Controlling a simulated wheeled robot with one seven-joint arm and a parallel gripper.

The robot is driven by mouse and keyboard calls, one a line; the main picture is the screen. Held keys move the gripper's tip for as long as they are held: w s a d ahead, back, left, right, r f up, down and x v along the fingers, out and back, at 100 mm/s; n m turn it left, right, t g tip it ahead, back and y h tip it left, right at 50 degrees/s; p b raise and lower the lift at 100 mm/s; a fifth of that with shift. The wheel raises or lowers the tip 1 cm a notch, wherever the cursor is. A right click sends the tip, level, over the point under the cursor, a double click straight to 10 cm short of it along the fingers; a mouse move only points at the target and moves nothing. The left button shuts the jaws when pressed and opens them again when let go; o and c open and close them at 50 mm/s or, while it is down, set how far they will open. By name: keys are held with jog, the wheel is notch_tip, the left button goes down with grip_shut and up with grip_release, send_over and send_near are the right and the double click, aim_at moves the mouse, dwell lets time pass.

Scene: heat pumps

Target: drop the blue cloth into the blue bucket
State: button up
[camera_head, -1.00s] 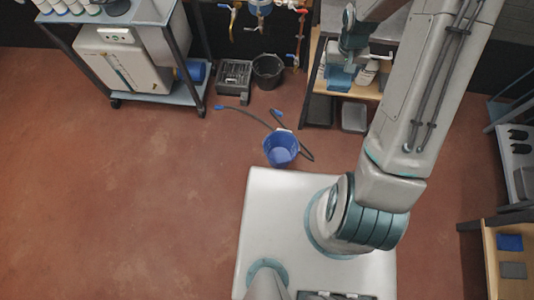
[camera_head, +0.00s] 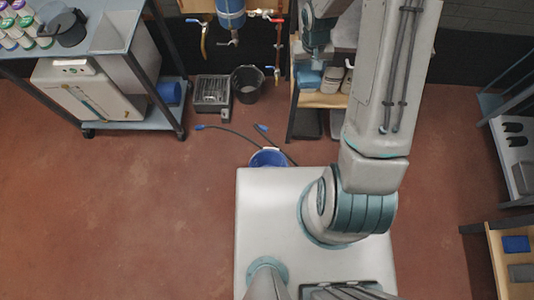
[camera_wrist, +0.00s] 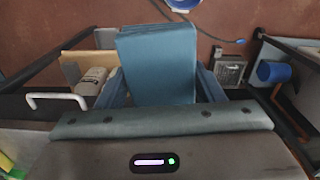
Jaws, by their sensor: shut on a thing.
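The blue cloth (camera_wrist: 158,65) is a folded blue-grey piece. In the wrist view it sits between the two fingers of my gripper (camera_wrist: 163,88), which is shut on it. In the head view the cloth (camera_head: 307,80) shows below my gripper (camera_head: 316,66), in front of the wooden shelf. The blue bucket (camera_head: 268,157) stands on the floor at the front edge of my base, which hides its lower part. In the wrist view only part of the bucket (camera_wrist: 182,4) shows at the top edge. The cloth is apart from the bucket.
A black bucket (camera_head: 248,83) and a grey crate (camera_head: 212,91) stand on the floor ahead. A dark hose (camera_head: 232,131) lies behind the blue bucket. A cart (camera_head: 120,124) is at left, shelves (camera_head: 495,262) at right. The floor at left is clear.

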jog(key=s+a+f+n+b, duration=0.1)
jog(key=s+a+f+b, duration=0.1)
jog(key=f+b, duration=1.3)
jog(key=s+a+f+n+b, duration=0.2)
jog(key=f+b, duration=1.4)
jog(key=f, duration=1)
jog(key=s+a+f+n+b, duration=0.2)
jog(key=a+f+b, duration=0.3)
jog(key=f+b, duration=1.1)
notch_tip(320, 180, down, 4)
jog(key=shift+s+a+f, duration=0.25)
jog(key=shift+s+a, duration=0.15)
jog(key=shift+s, duration=0.4)
jog(key=o, duration=1)
jog(key=shift+o, duration=0.2)
jog(key=shift+r, duration=0.1)
notch_tip(320, 180, up, 14)
jog(key=p, duration=0.6)
jog(key=shift+f, duration=0.2)
